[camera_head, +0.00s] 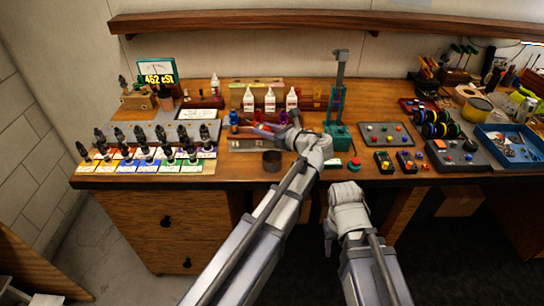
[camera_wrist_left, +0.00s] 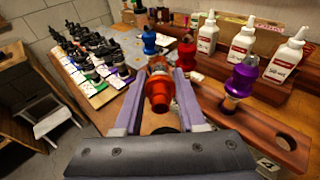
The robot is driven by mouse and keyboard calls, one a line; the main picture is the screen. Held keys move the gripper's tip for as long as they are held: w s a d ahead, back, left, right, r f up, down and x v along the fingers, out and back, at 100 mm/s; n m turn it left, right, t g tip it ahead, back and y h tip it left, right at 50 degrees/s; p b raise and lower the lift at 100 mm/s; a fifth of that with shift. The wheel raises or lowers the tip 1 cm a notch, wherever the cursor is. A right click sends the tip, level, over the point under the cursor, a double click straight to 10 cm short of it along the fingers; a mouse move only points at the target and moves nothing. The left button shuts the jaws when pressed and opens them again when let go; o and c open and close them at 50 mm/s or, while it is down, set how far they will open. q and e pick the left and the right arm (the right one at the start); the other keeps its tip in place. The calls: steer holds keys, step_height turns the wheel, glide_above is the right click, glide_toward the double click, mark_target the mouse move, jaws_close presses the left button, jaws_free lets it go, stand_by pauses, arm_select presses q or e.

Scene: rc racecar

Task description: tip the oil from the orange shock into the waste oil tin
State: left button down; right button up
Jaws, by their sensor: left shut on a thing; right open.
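The orange shock (camera_wrist_left: 158,92) is between the fingers of my left gripper (camera_wrist_left: 160,78), which is shut on it in the left wrist view. In the head view my left gripper (camera_head: 262,132) reaches left over the bench, and the shock there is small and hard to make out. A dark, open round tin (camera_head: 271,161), apparently the waste oil tin, stands on the bench just in front of and below the gripper. Whether any oil is flowing cannot be seen. My right gripper (camera_head: 328,242) is open and empty, in front of the bench edge.
Blue (camera_wrist_left: 149,40), red (camera_wrist_left: 187,52) and purple (camera_wrist_left: 243,80) shocks stand in a wooden rack (camera_wrist_left: 285,140). White bottles (camera_head: 270,100) are behind. A green press (camera_head: 338,135) stands right of the left gripper. Several black shocks (camera_head: 140,140) on cards fill the left.

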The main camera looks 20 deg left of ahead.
mark_target(266, 127)
arm_select(q)
steer(key=shift+d+r+g+h+p, duration=0.1)
steer(key=shift+r+g+h+p, duration=0.45)
steer(key=shift+p, duration=1.15)
steer(key=shift+r+g+h+p, duration=0.2)
steer(key=shift+h+p, duration=0.65)
steer(key=shift+p, duration=1.45)
steer(key=shift+g+h, duration=0.25)
steer(key=shift+h, duration=0.05)
steer(key=shift+f, duration=0.1)
steer(key=shift+r+h+p, duration=0.3)
steer(key=shift+p, duration=0.4)
steer(key=h+p, duration=0.1)
steer(key=p, duration=0.1)
steer(key=g+p, duration=0.1)
steer(key=p, duration=0.1)
steer(key=shift+s+d+r+h, duration=0.15)
steer(key=shift+d+r+h, duration=0.05)
steer(key=shift+r+h, duration=0.2)
steer(key=shift+d+r+g+h+p, duration=0.15)
steer(key=shift+g+h+p, duration=0.3)
steer(key=shift+p, duration=0.4)
steer(key=shift+s, duration=0.1)
